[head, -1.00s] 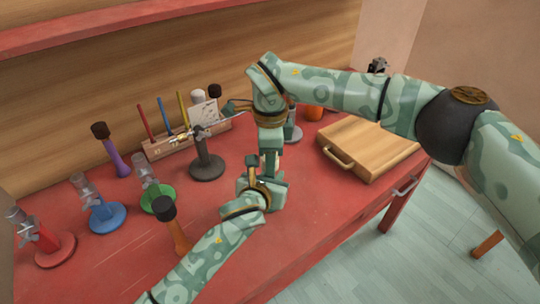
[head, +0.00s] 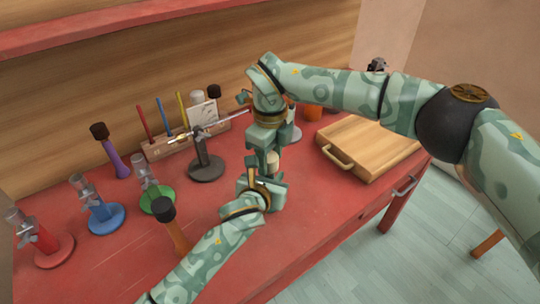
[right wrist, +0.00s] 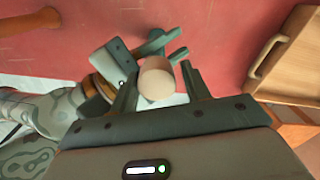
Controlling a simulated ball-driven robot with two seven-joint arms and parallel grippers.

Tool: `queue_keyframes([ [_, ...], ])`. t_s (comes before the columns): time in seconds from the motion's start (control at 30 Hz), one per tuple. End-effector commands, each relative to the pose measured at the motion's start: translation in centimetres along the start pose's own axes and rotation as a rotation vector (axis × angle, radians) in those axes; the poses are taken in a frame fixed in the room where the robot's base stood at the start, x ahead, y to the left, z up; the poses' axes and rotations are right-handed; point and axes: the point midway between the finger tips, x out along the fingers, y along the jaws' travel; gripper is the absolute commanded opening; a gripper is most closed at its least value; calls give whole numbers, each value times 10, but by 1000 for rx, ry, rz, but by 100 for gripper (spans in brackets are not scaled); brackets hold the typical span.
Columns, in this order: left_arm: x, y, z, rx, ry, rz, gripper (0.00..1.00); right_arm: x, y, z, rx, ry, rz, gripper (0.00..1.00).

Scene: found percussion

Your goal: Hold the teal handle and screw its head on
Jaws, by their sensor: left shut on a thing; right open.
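My left gripper (head: 264,192) is shut low over the red bench, in the middle of the head view. A cream cylindrical head (head: 272,161) stands just above my left gripper. It also shows end-on in the right wrist view (right wrist: 157,80). My right gripper (head: 267,146) is directly above, pointing down. Its fingers are open on either side of the cream head in the right wrist view (right wrist: 160,88), with a gap visible. How far the head is seated cannot be seen.
An orange-handled mallet (head: 178,236) stands close left of my left gripper. Green (head: 157,199), blue (head: 107,219) and red (head: 53,250) clamp stands line the left. A dark stand (head: 206,170) with a rod is behind. A wooden box (head: 369,146) lies right. The front bench is clear.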

Motion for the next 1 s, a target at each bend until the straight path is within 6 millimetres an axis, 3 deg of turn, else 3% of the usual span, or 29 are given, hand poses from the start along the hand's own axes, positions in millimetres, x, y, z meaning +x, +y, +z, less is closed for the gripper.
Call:
queue_keyframes([
  [0.37, 1, 2, 0, 0, 3, 4, 0, -2, 9, 2, -12, 3, 16, 58],
  [0.7, 1, 1, -2, 2, 7, 3, 0, -43, 8, 2, -13, 1, 13, 58],
  [0.97, 1, 1, -4, 2, 10, 3, 0, -47, 8, 2, -12, 0, 15, 58],
  [1.0, 1, 1, -4, 2, 10, 3, 0, -47, 8, 2, -12, -1, 15, 55],
])
